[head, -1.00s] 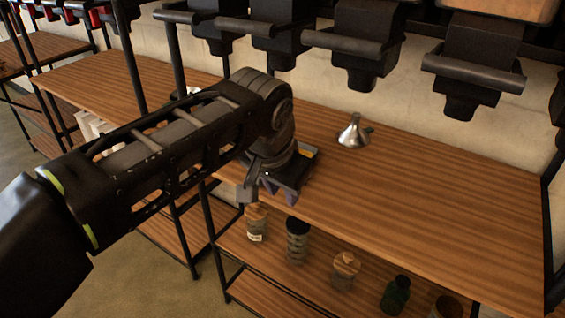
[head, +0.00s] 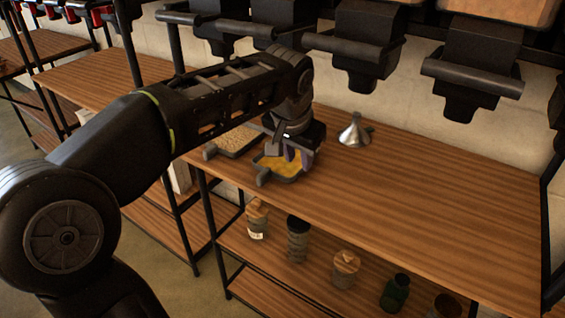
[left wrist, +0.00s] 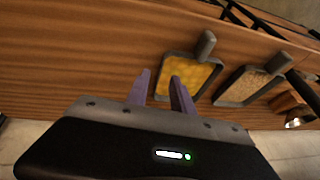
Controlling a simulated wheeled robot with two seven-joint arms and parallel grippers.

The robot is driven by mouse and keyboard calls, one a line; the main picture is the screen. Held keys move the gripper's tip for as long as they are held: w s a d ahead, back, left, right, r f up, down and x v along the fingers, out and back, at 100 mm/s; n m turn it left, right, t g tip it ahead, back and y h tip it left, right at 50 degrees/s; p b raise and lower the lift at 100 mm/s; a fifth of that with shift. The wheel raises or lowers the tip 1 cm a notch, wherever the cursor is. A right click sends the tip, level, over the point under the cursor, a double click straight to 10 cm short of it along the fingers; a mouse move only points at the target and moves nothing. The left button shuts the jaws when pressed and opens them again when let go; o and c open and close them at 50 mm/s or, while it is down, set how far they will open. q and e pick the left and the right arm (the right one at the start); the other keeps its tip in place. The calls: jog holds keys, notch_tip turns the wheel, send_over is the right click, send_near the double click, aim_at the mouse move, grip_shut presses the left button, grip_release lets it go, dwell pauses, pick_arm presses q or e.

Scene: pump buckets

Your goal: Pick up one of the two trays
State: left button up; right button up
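Two dark trays with stubby handles lie on the wooden shelf. One tray (head: 263,178) holds yellow contents, and its handle points toward the shelf's front edge. The other tray (head: 209,153), to its left, holds pale beige contents. My left gripper (head: 298,156) is over the right side of the yellow-filled tray and partly hides it. One finger overlaps the edge of the yellow-filled tray (left wrist: 206,44); contact cannot be told. The beige-filled tray (left wrist: 277,62) lies farther right there. My right gripper is not in view.
A metal funnel (head: 355,131) stands on the shelf right of my gripper. Black dispensers (head: 365,60) hang above the shelf. Several jars (head: 298,240) stand on a lower shelf. The right part of the upper shelf (head: 450,200) is clear.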

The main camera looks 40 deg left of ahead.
aim_at(300, 170)
pick_arm(q)
jog(key=shift+w+a, duration=0.1)
jog(key=shift+w, duration=0.25)
jog(key=x, duration=0.5)
jog(key=shift+w+b, duration=0.1)
jog(key=shift+b, duration=0.2)
grip_shut()
dwell(1.2)
